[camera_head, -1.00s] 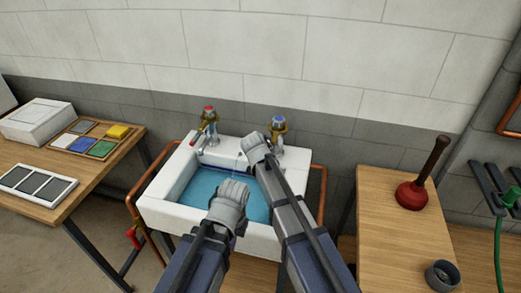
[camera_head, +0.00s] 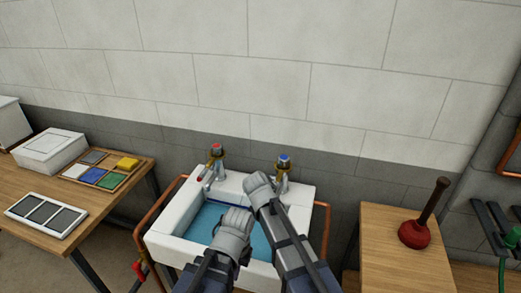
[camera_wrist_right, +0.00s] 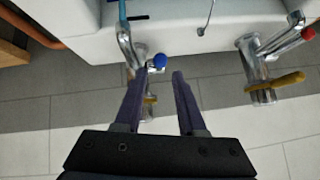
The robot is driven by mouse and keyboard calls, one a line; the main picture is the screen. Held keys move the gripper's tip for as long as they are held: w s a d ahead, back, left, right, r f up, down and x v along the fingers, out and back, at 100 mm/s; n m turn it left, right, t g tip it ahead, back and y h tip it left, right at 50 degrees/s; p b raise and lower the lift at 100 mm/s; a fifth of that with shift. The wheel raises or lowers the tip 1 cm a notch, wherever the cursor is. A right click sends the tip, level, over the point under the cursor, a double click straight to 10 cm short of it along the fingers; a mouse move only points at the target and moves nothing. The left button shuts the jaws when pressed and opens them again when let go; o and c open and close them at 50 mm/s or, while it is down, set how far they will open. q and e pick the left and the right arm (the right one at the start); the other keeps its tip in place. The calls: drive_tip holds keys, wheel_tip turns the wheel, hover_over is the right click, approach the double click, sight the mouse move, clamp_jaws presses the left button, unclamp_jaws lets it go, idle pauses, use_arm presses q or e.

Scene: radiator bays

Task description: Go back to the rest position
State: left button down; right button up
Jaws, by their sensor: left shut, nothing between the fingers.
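My left gripper (camera_head: 232,228) is over the front part of the sink basin, shut and empty. My right gripper (camera_head: 258,186) is beside the blue-topped tap (camera_head: 282,174) at the back right of the sink (camera_head: 172,222); its fingertips are hidden in the head view. In the right wrist view my right gripper (camera_wrist_right: 160,76) has its two fingers apart, with the blue-knobbed tap (camera_wrist_right: 130,48) just beyond the tips. I cannot tell whether they touch it. The red-topped tap (camera_head: 215,166) stands at the back left.
Blue water (camera_head: 203,225) lies in the basin. A wooden table (camera_head: 92,208) on the left holds a white box (camera_head: 50,150) and a tray of coloured blocks (camera_head: 103,168). A plunger (camera_head: 414,234) stands on the right bench (camera_head: 383,262). Copper pipes (camera_head: 154,215) flank the sink.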

drive_tip(key=s+d+f+g, duration=0.1)
drive_tip(key=s+d, duration=0.2)
drive_tip(key=s+d+f+n+g, duration=0.1)
drive_tip(key=s+d+f, duration=0.1)
drive_tip(key=s+d, duration=0.1)
drive_tip(key=s+d+f+n+g, duration=0.1)
drive_tip(key=s+d+g, duration=0.1)
drive_tip(key=s+d, duration=0.1)
drive_tip(key=shift+s+d+f, duration=0.15)
drive_tip(key=shift+s, duration=0.3)
drive_tip(key=shift+s+d+f, duration=0.1)
drive_tip(key=shift+s, duration=0.3)
drive_tip(key=s+d+f+n+g+y, duration=0.2)
drive_tip(key=s+d+n+g, duration=0.15)
drive_tip(key=s, duration=0.85)
drive_tip(key=s+a+n+g+h, duration=0.1)
drive_tip(key=s+a+n, duration=0.2)
drive_tip(key=s+a, duration=0.3)
drive_tip(key=a, duration=0.4)
drive_tip(key=shift+a+g+h, duration=0.3)
drive_tip(key=shift+g, duration=0.05)
drive_tip(key=shift+n, duration=0.25)
idle(3.5)
